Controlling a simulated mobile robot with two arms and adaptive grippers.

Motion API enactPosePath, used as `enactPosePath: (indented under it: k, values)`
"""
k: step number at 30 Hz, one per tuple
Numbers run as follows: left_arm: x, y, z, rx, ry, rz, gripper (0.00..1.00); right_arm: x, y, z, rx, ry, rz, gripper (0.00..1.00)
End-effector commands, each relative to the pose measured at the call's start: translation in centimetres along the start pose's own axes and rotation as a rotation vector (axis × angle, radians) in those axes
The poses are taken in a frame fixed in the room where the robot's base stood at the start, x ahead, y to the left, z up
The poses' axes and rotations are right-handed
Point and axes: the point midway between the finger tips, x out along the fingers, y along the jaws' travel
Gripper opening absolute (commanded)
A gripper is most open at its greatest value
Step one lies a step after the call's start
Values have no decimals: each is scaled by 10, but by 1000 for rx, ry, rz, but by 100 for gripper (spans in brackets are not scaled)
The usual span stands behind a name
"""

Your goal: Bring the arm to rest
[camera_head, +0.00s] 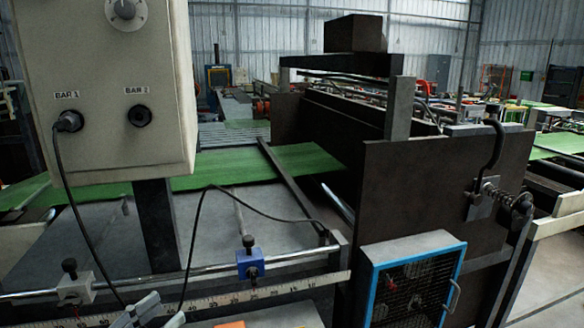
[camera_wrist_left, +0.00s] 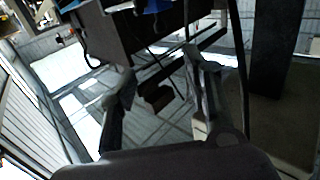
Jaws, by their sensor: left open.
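My left gripper (camera_head: 151,310) shows at the bottom edge of the head view, with only its grey fingertips in the picture. It is in front of the ruler rail, below the control box. In the left wrist view its two fingers (camera_wrist_left: 160,78) stand apart, with nothing held between them. Most of the left arm is out of the picture. My right gripper is in neither view.
A control box (camera_head: 110,85) with a knob, two sockets and a plugged cable stands close at left. A ruler rail (camera_head: 250,296) carries a blue clamp (camera_head: 250,262) and a white clamp (camera_head: 75,289). A blue-framed mesh box (camera_head: 412,285) is at right. Black cables hang nearby.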

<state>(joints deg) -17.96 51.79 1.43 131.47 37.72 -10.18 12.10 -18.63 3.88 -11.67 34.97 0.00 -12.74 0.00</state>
Motion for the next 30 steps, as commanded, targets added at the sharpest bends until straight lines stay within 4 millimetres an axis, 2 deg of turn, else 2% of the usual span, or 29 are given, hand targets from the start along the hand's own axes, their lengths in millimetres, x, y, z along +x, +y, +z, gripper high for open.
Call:
enactPosePath:
  k: [2,8,12,17,23,27,30]
  values:
    - [0,0,0,0,0,0,44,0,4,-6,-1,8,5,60]
    - [-4,7,34,-4,-101,-36,44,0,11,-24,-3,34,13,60]
    - [-9,12,61,-5,-187,-65,44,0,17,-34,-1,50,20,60]
    - [-20,23,100,-12,-319,-107,44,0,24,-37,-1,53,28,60]
    - [-50,44,161,-33,-560,-178,44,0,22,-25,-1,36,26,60]
    - [-86,68,205,-66,-781,-234,44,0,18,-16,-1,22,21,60]
    - [-111,84,226,-92,-917,-262,44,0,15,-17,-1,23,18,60]
